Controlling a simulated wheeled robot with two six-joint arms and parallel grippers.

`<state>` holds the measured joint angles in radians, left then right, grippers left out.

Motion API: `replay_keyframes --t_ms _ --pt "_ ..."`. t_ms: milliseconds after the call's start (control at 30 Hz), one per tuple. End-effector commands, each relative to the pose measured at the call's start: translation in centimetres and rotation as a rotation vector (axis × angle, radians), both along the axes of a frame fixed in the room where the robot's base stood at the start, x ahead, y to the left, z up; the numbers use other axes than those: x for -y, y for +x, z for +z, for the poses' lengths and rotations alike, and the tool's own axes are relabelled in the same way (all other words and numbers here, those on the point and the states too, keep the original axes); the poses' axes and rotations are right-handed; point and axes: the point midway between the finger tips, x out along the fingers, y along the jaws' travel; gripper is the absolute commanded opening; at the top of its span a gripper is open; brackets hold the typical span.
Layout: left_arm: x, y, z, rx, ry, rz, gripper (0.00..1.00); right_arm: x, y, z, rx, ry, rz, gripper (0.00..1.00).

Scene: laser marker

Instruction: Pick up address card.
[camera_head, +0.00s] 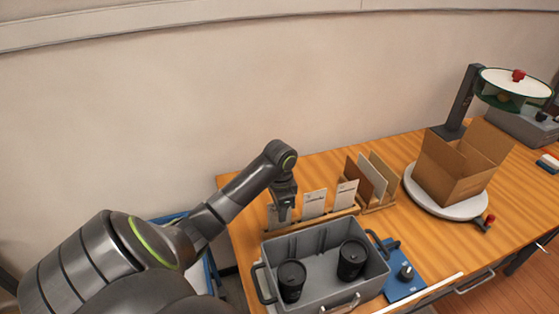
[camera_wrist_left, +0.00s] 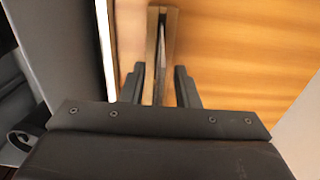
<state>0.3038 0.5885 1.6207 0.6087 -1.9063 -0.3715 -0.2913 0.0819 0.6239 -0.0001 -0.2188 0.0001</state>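Several pale address cards stand upright in a low wooden holder (camera_head: 330,217) on the table. The middle card (camera_head: 315,203) and right card (camera_head: 346,194) show clearly in the head view; the left card (camera_head: 272,216) is partly hidden by my left gripper (camera_head: 284,209). That gripper points down over the holder's left end. In the left wrist view my left gripper (camera_wrist_left: 160,88) is open, one finger on each side of the holder's end. A thin card edge (camera_wrist_left: 161,48) shows between the fingers, with gaps on both sides. My right gripper is out of view.
A grey tote (camera_head: 322,262) with two black lidded cups stands just in front of the holder. A rack of brown and grey boards (camera_head: 372,180) is to its right. An open cardboard box (camera_head: 462,165) sits on a white turntable (camera_head: 420,196).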

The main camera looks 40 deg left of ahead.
Motion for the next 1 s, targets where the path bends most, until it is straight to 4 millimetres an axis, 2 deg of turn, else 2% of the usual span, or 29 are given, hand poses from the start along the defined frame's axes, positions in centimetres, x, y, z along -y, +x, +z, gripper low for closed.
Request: replay_keyframes --t_ms 100,300,733,867,900,1000 --pt "0.0 0.0 0.1 0.0 0.0 0.0 0.27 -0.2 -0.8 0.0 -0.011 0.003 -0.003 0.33" --pt "0.0 0.0 0.1 0.0 0.0 0.0 0.01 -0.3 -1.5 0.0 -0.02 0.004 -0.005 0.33" --pt "0.0 0.0 0.4 0.0 0.001 0.0 0.0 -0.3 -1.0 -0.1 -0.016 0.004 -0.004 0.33" --pt "-0.1 0.1 2.0 0.005 0.002 -0.002 0.0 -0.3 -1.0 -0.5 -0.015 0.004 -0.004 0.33" --pt "-0.1 0.1 2.8 0.005 0.004 -0.002 0.0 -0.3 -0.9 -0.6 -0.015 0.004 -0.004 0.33" --pt "-0.1 0.1 5.8 0.005 0.003 -0.001 0.0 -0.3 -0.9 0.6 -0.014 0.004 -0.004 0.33"
